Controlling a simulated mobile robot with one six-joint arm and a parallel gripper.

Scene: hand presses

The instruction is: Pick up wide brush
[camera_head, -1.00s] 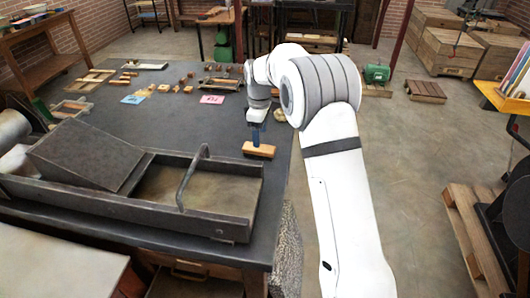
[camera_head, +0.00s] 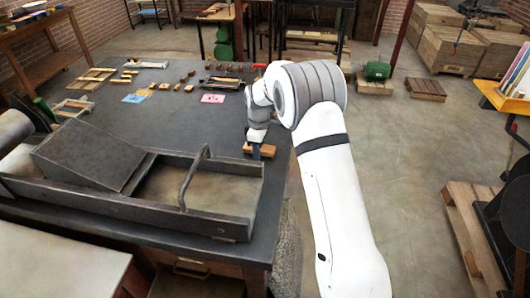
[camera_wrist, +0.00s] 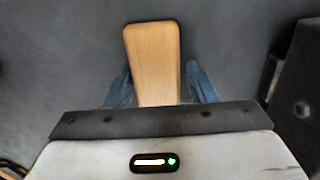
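The wide brush shows a light wooden body (camera_head: 269,150) on the dark table, near its right edge, partly covered by my gripper in the head view. In the wrist view its wooden body (camera_wrist: 153,62) runs up between the two blue fingers. My gripper (camera_wrist: 160,80) is low over the brush, with one finger on each side. A narrow gap shows between the wood and the right finger, so it looks open. The bristles are not visible. In the head view the fingertips (camera_head: 256,153) are small and partly hidden.
A large press bed with a curved handle (camera_head: 194,178) stands on the table in front and left of the brush. Small wooden blocks, blue and pink cards (camera_head: 212,98) and trays lie farther back. The table between them is mostly clear.

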